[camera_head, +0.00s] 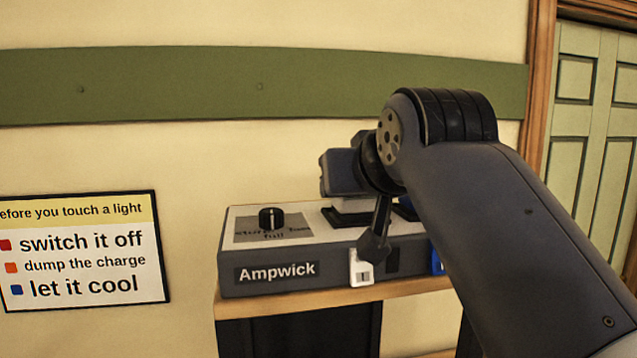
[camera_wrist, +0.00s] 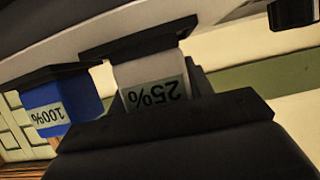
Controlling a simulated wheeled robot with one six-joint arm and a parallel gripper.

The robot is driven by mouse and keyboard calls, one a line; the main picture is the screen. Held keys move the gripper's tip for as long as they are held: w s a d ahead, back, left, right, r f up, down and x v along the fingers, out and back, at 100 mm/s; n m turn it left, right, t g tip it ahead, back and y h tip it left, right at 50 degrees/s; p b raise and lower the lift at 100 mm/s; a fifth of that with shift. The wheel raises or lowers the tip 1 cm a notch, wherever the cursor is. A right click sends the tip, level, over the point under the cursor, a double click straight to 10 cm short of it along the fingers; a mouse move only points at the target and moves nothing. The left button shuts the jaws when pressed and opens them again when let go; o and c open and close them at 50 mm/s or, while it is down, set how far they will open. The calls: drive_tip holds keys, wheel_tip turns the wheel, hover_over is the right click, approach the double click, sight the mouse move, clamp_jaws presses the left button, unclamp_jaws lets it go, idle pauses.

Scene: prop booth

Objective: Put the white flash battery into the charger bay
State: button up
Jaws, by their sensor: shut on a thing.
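The white flash battery (camera_wrist: 150,78), marked 25%, is held by my gripper (camera_wrist: 160,95) in the wrist view. Its far end meets a black bay collar (camera_wrist: 138,44) on the charger; how deep it sits I cannot tell. In the head view my gripper (camera_head: 345,185) is over the charger (camera_head: 290,280), a grey box marked Ampwick, and a little of the white battery (camera_head: 352,204) shows under it, above the black collar. The gripper is shut on the battery. My arm hides the charger's right part.
A blue battery (camera_wrist: 60,108), marked 100%, stands in the neighbouring bay, close beside. The charger has a black dial (camera_head: 271,217) on its left top and rests on a wooden shelf (camera_head: 300,302). A sign (camera_head: 85,250) hangs on the wall at left.

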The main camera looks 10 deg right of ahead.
drive_tip(key=shift+f, duration=0.1)
drive_tip(key=o, duration=0.7)
drive_tip(key=shift+f, duration=0.15)
drive_tip(key=o, duration=0.5)
drive_tip(key=shift+r, duration=0.3)
drive_tip(key=b+v, duration=0.2)
drive_tip(key=v, duration=1)
drive_tip(key=shift+f, duration=0.15)
